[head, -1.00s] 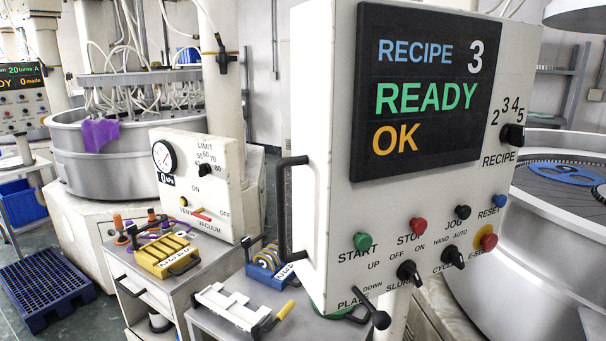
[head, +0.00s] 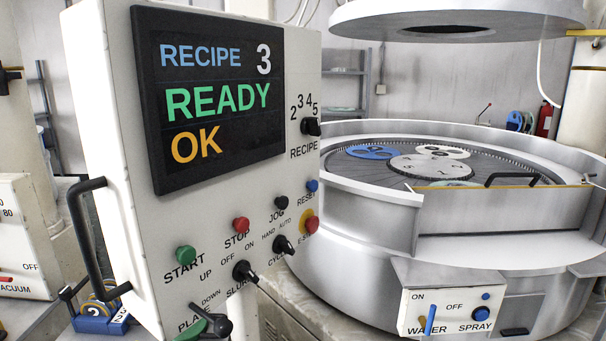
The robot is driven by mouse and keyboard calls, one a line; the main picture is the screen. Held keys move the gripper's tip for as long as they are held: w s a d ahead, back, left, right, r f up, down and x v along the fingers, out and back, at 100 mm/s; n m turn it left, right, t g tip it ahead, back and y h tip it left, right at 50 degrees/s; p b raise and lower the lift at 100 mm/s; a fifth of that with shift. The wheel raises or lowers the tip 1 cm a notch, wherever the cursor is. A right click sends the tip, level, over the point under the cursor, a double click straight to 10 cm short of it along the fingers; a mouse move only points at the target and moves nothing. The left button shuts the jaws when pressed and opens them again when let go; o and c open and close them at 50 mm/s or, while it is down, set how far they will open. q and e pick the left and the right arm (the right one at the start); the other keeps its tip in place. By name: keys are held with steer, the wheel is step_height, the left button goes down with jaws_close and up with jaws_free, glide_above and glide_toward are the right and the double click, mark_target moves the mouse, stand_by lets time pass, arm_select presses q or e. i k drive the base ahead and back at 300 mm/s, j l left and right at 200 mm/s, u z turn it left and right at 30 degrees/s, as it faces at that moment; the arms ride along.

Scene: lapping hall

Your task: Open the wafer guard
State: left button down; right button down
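The round silver lapping machine (head: 340,235) stands on the right. What looks like the wafer guard (head: 500,210) is a grey panel with a yellow top edge at the machine's front rim. It appears upright, closing the front of the rim. A black bar handle (head: 512,178) shows at its top edge. Behind it, blue (head: 370,152) and white (head: 442,152) carriers and a grey disc (head: 432,167) lie on the dark plate. Neither of my grippers is in view.
The control panel (head: 110,120) with its black side handle (head: 80,240) fills the left foreground and reads RECIPE 3, READY, OK. A water and spray box (head: 448,300) is below the guard. A round upper plate (head: 450,22) hangs above the machine.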

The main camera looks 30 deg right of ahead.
mark_target(486, 210)
steer(key=z, duration=1.25)
